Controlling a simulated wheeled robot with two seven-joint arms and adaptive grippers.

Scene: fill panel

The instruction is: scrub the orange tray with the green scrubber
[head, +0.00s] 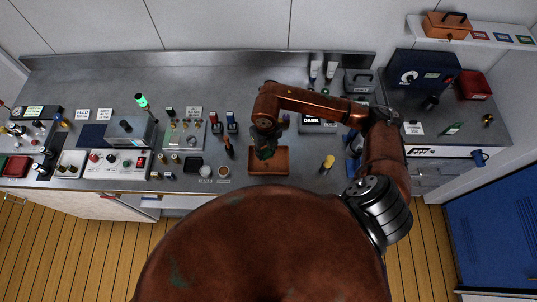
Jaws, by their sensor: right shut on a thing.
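The orange tray (270,172) is a shallow, square, brownish-orange tray near the front edge of the metal counter, in the middle of the head view. My right arm reaches in from the right and its gripper (265,146) points down over the back part of the tray. It is shut on the green scrubber (265,154), which is small, dark and mostly hidden by the fingers. Whether the scrubber touches the tray floor is not clear. My left gripper is out of view.
A small black dish (193,165) and a round white item (205,171) stand left of the tray. A yellow-topped item (328,162) stands to its right. Control boxes fill the counter's left side. A blue case (421,77) and a red box (473,86) stand at the right.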

